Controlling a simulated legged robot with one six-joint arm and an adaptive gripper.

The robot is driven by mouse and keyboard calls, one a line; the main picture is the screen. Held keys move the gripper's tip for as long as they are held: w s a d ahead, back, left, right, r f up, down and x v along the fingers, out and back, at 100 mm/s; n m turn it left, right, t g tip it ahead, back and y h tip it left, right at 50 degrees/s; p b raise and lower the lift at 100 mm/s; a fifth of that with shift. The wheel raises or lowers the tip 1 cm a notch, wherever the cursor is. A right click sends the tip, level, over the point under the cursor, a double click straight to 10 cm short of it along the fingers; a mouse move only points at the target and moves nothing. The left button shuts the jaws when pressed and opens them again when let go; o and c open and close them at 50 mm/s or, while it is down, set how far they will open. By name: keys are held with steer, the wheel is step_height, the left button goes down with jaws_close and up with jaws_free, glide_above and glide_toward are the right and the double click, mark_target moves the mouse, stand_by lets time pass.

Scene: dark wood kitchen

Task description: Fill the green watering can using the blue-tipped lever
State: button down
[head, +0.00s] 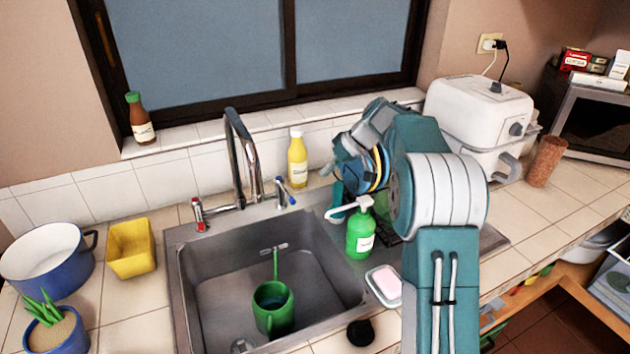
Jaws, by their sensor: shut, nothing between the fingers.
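The green watering can (273,308) stands in the sink basin, with its thin green spout pointing up toward the back. Its inside looks dark, and I cannot tell whether it holds water. The chrome faucet (237,150) arches above the basin behind the can. No water stream shows. The blue-tipped lever (285,194) is at the right of the faucet base. A red-tipped lever (199,212) is at the left.
A yellow bottle (297,160) stands behind the blue-tipped lever. A green soap dispenser (360,232) and a soap dish (384,286) are right of the basin. A blue pot (45,262) and yellow container (131,250) stand left.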

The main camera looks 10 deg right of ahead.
mark_target(288, 194)
steer(key=c, duration=1.1)
jaws_free()
steer(key=d, duration=0.1)
steer(key=d+r, duration=0.1)
steer(key=shift+s+d, duration=0.2)
steer(key=shift+d, duration=0.1)
steer(key=o, duration=0.5)
steer(key=shift+s+a+r, duration=0.1)
steer(key=shift+r, duration=0.05)
steer(key=shift+c, duration=0.2)
steer(key=s+a+r+m+t+h, duration=0.25)
steer(key=a+h, duration=0.35)
steer(key=a, duration=0.5)
steer(key=shift+g, duration=0.35)
steer(key=x, duration=1)
steer(key=shift+w+a+r, duration=0.1)
steer(key=shift+a, duration=0.1)
steer(key=shift+w+d+f, duration=0.1)
steer(key=shift+w+f, duration=0.1)
steer(key=shift+f, duration=0.3)
jaws_close()
